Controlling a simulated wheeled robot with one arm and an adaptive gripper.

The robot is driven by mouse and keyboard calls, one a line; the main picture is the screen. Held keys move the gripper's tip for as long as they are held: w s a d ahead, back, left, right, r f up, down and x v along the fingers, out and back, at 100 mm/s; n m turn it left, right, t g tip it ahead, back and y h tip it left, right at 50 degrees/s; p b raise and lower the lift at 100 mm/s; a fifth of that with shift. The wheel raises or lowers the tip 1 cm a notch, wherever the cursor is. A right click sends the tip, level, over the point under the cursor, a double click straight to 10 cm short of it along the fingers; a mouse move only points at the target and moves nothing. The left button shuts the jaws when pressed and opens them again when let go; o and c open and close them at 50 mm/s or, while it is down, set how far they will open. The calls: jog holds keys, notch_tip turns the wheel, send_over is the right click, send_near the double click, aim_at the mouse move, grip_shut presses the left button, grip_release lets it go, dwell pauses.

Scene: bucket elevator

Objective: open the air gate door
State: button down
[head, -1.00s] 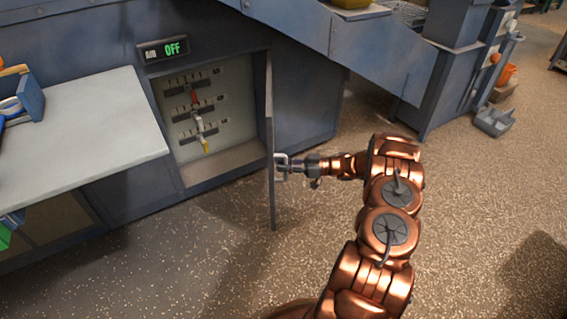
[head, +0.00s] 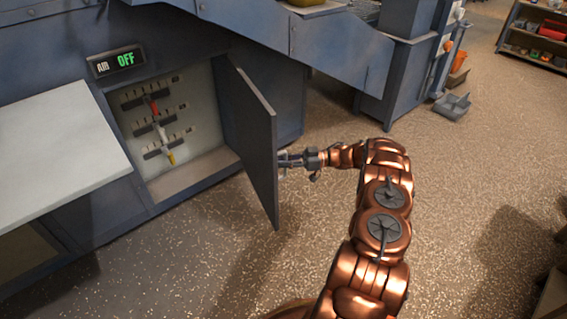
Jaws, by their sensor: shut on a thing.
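The air gate door (head: 250,135) is a dark blue-grey panel hinged at the right side of its cabinet opening. It stands swung well out, and its inner face shows. My gripper (head: 285,161) is at the outer side of the door near its free edge, shut on the door handle (head: 284,176), which is mostly hidden behind the door and the fingers. Inside the open cabinet (head: 190,180) several slotted gate levers show, with a red handle (head: 151,106), a white one (head: 162,133) and a yellow one (head: 171,158).
A pale tabletop (head: 50,165) juts out left of the opening. A sloping metal chute (head: 330,40) runs above and to the right. A grey bin (head: 452,106) lies on the floor. The floor around my arm is clear.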

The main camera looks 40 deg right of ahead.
jog(key=shift+s, duration=0.15)
jog(key=c, duration=1.4)
grip_release()
jog(key=shift+d, duration=0.1)
jog(key=shift+o, duration=1.3)
jog(key=v, duration=0.7)
jog(key=shift+d, duration=0.2)
jog(key=shift+s, duration=0.1)
jog(key=shift+c, duration=0.2)
